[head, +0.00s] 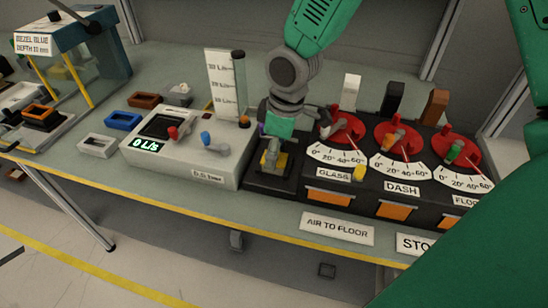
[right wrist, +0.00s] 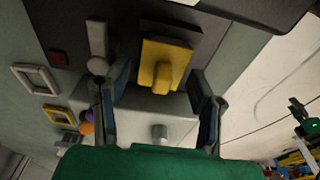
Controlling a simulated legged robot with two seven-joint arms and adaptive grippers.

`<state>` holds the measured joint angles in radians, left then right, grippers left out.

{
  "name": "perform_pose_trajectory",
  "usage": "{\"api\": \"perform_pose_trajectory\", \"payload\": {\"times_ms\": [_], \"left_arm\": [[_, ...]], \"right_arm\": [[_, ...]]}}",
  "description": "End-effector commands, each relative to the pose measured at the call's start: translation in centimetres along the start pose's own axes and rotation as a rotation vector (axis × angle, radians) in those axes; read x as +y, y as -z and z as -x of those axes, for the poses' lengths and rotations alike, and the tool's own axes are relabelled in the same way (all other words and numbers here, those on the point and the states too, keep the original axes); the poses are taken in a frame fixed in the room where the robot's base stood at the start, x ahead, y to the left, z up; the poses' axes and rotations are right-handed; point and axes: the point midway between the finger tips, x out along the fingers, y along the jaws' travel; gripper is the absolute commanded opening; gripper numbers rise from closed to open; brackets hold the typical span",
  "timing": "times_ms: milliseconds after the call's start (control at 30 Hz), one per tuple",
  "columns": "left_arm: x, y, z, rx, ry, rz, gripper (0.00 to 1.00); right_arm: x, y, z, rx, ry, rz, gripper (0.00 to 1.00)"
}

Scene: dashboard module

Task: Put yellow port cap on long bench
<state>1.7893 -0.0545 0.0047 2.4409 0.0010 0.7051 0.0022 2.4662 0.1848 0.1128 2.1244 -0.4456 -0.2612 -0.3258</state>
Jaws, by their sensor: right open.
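The yellow port cap (head: 281,164) sits on a dark block at the left end of the dial row, partly hidden by my right gripper. In the right wrist view it is a yellow square plate with a raised knob (right wrist: 164,74). My right gripper (head: 271,150) is open just over it. The long bench (head: 75,165) is the grey-green top with a yellow front edge. My left gripper is not in view.
A grey meter box (head: 190,152) stands just left of the dark block. Red dials (head: 400,138) stand to the right, with a small yellow knob (head: 359,173) below the first. A blue tray (head: 123,121) and a white tray (head: 97,145) lie farther left. Bare bench shows along the front.

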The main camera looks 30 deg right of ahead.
Motion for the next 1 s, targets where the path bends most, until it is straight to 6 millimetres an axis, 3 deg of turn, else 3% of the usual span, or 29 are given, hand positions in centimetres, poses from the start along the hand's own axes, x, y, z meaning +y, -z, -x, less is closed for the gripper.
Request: {"api": "perform_pose_trajectory", "payload": {"times_ms": [300,367,400,700,867,1000], "left_arm": [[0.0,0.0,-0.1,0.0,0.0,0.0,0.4],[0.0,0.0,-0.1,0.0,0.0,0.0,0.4],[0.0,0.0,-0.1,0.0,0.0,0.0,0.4],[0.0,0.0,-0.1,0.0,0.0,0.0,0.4],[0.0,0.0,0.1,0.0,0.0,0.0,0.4],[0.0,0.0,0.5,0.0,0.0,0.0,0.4]], "right_arm": [[0.0,0.0,-0.7,0.002,-0.001,0.0,0.5],[0.0,0.0,-0.7,0.001,-0.001,0.0,0.29],[0.0,0.0,-0.7,0.001,-0.001,0.0,0.24],[0.0,0.0,-0.6,0.001,-0.001,0.0,0.21],[0.0,0.3,0.9,0.005,-0.002,0.0,0.21],[0.0,0.8,3.8,0.006,-0.004,-0.001,0.21]]}}
